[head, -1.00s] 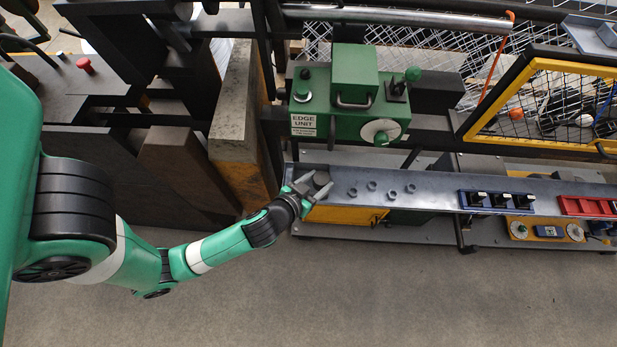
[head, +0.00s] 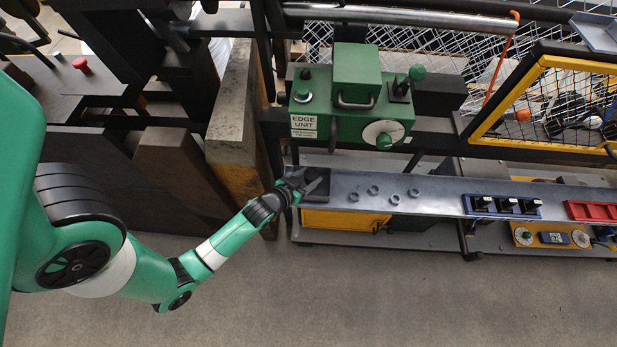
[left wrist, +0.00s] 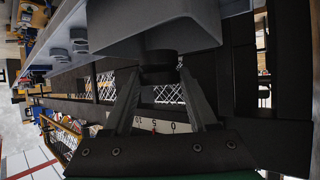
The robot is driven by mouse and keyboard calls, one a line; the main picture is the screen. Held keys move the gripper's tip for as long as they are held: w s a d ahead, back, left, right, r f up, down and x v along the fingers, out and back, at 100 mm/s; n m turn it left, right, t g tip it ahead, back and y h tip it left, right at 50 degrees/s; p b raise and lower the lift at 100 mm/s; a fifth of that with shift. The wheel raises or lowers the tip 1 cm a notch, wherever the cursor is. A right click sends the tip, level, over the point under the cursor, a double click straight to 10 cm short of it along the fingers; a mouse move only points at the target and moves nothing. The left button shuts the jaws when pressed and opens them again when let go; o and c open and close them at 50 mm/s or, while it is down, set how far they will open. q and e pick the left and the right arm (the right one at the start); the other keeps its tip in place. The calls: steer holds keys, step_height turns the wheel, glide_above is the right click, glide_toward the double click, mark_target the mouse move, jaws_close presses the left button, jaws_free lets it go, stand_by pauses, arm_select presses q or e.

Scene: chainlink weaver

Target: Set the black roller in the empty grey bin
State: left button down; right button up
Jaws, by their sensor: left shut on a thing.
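The black roller (left wrist: 160,68) shows in the left wrist view as a short dark cylinder between my fingertips. My left gripper (left wrist: 161,78) is shut on it. The grey bin (left wrist: 150,28) shows large just past the roller; the roller is close to its lower picture edge, and I cannot tell whether they touch. In the head view my left gripper (head: 304,182) is at the left end of the long shelf, over the dark bin (head: 321,194). The roller is hard to make out there. The bin's inside is mostly hidden. My right gripper is not in view.
Several nuts (head: 373,190) stand on the shelf (head: 435,190) right of the bin. A blue tray (head: 500,206) and a red tray (head: 592,211) are farther right. The green edge unit (head: 345,115) stands behind the shelf.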

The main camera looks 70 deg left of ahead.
mark_target(310, 176)
arm_select(q)
steer(key=shift+f+b, duration=0.45)
steer(key=shift+f, duration=0.05)
steer(key=shift+f, duration=0.1)
steer(key=shift+c, duration=1)
jaws_free()
steer(key=shift+r, duration=0.25)
steer(key=p+v, duration=0.1)
steer(key=v, duration=0.1)
steer(key=p+v, duration=0.1)
steer(key=v, duration=0.1)
steer(key=shift+w+a+r, duration=0.1)
steer(key=shift+w+r, duration=0.15)
steer(key=shift+r, duration=0.1)
steer(key=v, duration=0.8)
steer(key=shift+s+p, duration=0.25)
steer(key=shift+p, duration=0.2)
